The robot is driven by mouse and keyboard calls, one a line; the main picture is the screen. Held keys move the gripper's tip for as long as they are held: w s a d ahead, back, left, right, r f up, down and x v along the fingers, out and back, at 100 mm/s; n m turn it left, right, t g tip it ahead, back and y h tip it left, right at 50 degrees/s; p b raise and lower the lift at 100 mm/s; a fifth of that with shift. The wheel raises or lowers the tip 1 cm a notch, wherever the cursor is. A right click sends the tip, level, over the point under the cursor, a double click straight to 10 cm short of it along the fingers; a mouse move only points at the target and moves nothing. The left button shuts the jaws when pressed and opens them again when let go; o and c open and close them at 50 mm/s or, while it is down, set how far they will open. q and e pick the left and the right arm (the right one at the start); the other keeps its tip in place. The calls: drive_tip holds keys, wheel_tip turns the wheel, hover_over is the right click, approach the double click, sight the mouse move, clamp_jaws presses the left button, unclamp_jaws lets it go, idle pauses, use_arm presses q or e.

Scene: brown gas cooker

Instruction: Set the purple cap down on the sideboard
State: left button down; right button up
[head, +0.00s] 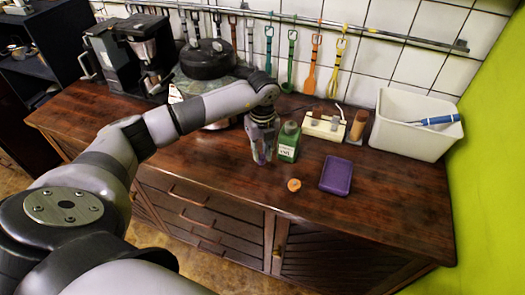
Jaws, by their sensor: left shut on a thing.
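My left gripper (262,155) points down over the sideboard (225,165), just left of a green bottle. It is shut on a small purplish thing, which I take to be the purple cap (261,158). The fingers hide most of it, and I cannot tell whether it touches the wood. The sideboard has a dark brown wooden top, with drawers and a slatted door in front. My right gripper is not in view.
The green bottle (288,142) stands close to the gripper. A small orange round thing (294,185) and a purple box (337,175) lie in front. A white bin (415,123) stands at right, a coffee machine (125,55) at left. Bare wood lies right of the purple box.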

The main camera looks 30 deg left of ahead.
use_arm(q)
drive_tip(key=shift+w+f, duration=0.2)
drive_tip(key=shift+f, duration=0.15)
wheel_tip(320, 180, down, 5)
drive_tip(key=b, duration=0.4)
drive_tip(key=shift+w+f+b, duration=0.15)
drive_tip(key=shift+f+b, duration=0.2)
drive_tip(key=shift+f, duration=0.2)
drive_tip(key=shift+r, duration=0.1)
drive_tip(key=shift+f+b, duration=0.6)
drive_tip(key=shift+f, duration=0.3)
idle(0.5)
drive_tip(key=c, duration=1.4)
unclamp_jaws()
drive_tip(key=shift+r, duration=0.1)
